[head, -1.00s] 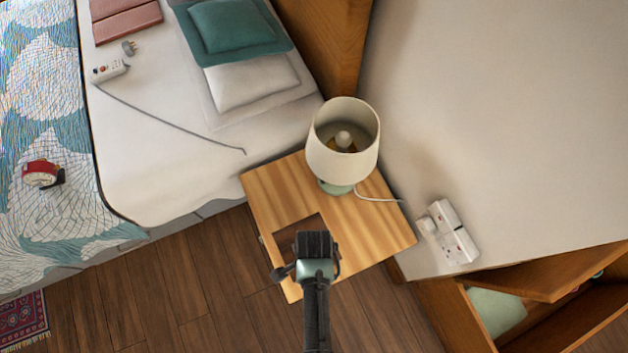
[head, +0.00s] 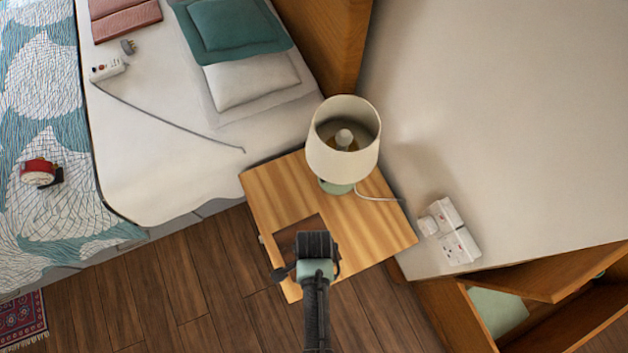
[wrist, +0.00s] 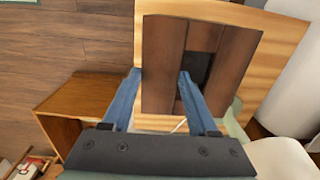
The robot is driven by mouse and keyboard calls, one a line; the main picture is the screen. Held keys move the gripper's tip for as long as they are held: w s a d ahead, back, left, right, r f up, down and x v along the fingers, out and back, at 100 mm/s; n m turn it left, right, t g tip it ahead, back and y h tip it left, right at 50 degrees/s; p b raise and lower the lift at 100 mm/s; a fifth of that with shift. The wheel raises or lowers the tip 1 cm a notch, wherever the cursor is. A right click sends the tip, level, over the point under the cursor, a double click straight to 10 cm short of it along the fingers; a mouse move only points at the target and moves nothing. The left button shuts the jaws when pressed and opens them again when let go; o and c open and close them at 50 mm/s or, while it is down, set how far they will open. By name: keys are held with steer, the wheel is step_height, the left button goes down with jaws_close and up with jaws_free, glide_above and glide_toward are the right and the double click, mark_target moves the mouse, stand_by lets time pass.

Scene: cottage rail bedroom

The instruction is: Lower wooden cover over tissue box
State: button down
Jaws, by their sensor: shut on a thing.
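The wooden cover is a dark brown, slatted piece with a dark slot in its top (wrist: 233,68). In the head view it shows as a dark shape (head: 291,236) at the near left of the pale nightstand top, partly behind my gripper (head: 315,248). In the wrist view my gripper (wrist: 161,75) is shut on the cover's left slat, one blue finger along its outer edge and the other at the slot. I cannot make out the tissue box; the slot is too dark. I cannot tell the cover's height above the nightstand top.
A cream-shaded lamp (head: 335,160) stands on the nightstand (head: 275,185), its cord running right toward wall sockets (head: 452,232). The bed (head: 160,150) is at left, and an open wooden cabinet (head: 535,275) at lower right. The nightstand's right part is clear.

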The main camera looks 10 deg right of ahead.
steer(key=shift+f+b, duration=2.2)
steer(key=shift+f, duration=0.5)
steer(key=shift+c, duration=0.5)
jaws_free()
step_height(320, 180, up, 13)
steer(key=shift+p, duration=0.5)
stand_by(0.7)
